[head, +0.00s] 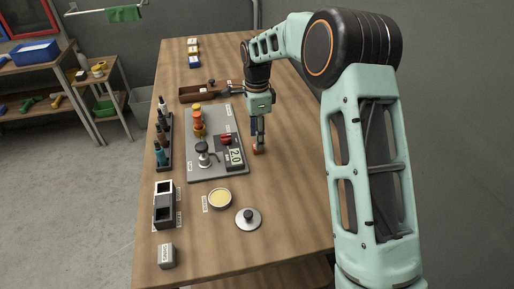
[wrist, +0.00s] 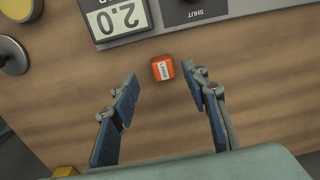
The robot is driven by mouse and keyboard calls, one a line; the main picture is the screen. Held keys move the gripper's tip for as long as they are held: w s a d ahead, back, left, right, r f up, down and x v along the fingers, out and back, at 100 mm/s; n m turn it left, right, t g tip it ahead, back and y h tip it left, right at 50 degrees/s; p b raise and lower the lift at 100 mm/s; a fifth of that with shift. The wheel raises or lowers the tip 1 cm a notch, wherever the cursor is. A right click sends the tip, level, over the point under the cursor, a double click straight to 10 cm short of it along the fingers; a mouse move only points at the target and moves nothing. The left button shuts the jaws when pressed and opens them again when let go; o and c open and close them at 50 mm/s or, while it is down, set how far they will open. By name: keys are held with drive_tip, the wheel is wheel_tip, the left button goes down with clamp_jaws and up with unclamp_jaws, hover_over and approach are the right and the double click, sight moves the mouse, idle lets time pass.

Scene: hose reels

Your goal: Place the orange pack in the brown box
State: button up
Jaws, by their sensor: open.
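The orange pack (wrist: 162,67), a small block with a white label, lies on the wooden table just beyond my fingertips in the wrist view. In the head view the orange pack (head: 258,149) shows at the tip of my gripper (head: 258,138), right of the grey panel. My gripper (wrist: 161,84) is open, with its blue-padded fingers spread to either side of the line to the pack and nothing between them. A brown box (head: 193,96) sits farther back, beyond the panel; its inside is hard to make out.
The grey panel (head: 231,176) carries an orange fitting (head: 198,122), a gauge and a display reading 2.0. A bottle rack (head: 163,141) stands left of it. A yellow-topped dish (head: 219,198) and a knobbed metal disc (head: 248,218) lie nearer. Table right of my gripper is clear.

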drive_tip(key=f, duration=0.4)
drive_tip(key=shift+w+f+p, duration=0.15)
drive_tip(key=shift+w+p, duration=0.1)
drive_tip(key=shift+p, duration=0.05)
drive_tip(key=shift+c, duration=0.4)
drive_tip(key=c, duration=1.1)
drive_tip(key=shift+o, duration=0.2)
